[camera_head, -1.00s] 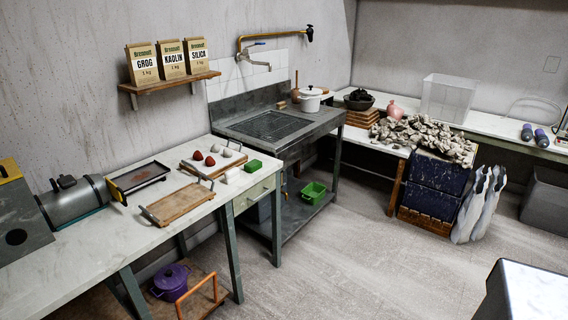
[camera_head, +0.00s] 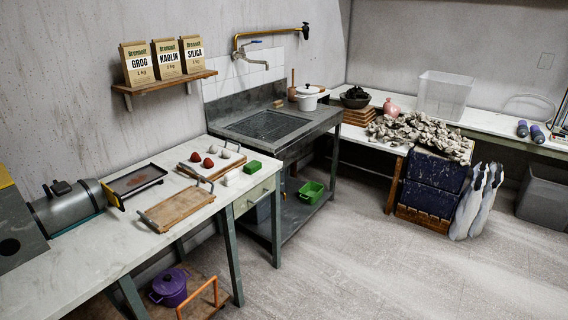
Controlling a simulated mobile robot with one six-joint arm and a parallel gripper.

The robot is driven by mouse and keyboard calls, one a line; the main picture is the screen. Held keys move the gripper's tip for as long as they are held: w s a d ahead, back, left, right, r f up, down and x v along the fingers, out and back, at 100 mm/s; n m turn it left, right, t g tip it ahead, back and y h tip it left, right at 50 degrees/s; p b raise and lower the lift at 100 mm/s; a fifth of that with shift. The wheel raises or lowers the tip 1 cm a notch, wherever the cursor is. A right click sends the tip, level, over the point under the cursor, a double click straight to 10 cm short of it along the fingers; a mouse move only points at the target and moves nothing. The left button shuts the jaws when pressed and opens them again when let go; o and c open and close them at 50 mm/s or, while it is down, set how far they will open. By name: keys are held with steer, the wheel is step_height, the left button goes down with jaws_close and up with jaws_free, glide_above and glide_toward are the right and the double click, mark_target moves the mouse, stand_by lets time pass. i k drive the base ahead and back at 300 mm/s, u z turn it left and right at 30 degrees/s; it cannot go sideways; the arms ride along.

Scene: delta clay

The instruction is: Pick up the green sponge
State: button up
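The green sponge (camera_head: 253,167) is a small green block. It lies on the white worktop (camera_head: 90,255) near its right end, close to the sink unit. A white block (camera_head: 232,177) lies just to its left, and a wooden board with clay balls (camera_head: 212,163) is behind it to the left. The sponge is fully visible and nothing is on top of it. My gripper is not in view.
A wooden tray (camera_head: 176,208) and a dark tray (camera_head: 138,180) lie on the worktop. The sink unit (camera_head: 268,126) stands right of it, with a green bin (camera_head: 311,192) on its lower shelf. Open floor (camera_head: 370,270) lies in front.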

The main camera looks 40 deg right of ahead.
mark_target(253, 166)
steer(key=u, duration=0.25)
steer(key=k, duration=0.15)
steer(key=z, duration=1.4)
steer(key=k, duration=0.9)
steer(key=u, duration=0.15)
steer(key=i, duration=0.85)
steer(key=z, duration=0.1)
